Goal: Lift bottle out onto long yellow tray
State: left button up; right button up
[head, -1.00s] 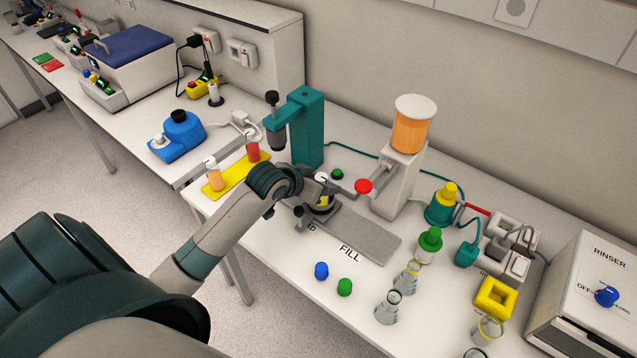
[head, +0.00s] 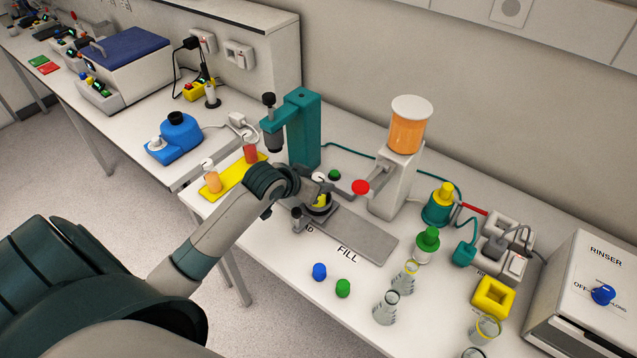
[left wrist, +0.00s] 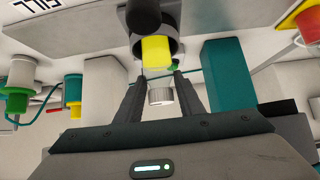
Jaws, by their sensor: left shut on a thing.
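The bottle (head: 320,199) shows yellow with a white top, upright at the black round holder on the grey FILL slide (head: 360,233). My left gripper (head: 308,188) is at it, shut on the bottle. The left wrist view, upside down, shows the yellow body (left wrist: 157,52) and white top (left wrist: 160,96) between the fingers (left wrist: 157,78). A dark ring surrounds part of the yellow body; I cannot tell whether it still touches. The long yellow tray (head: 230,181) lies to the left, with an orange bottle (head: 213,181) and a red bottle (head: 250,153) near its ends. My right gripper is not in view.
A teal press (head: 305,130) stands behind the gripper, between tray and juice dispenser (head: 404,150). Blue (head: 319,271) and green (head: 343,288) caps lie in front. The tray's middle is clear.

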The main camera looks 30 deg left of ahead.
aim_at(321, 175)
pick_arm(q)
jog(key=shift+r, duration=0.4)
jog(key=shift+r, duration=0.15)
dwell(0.6)
jog(key=shift+r, duration=0.9)
jog(key=shift+r, duration=0.15)
jog(key=shift+d, duration=0.1)
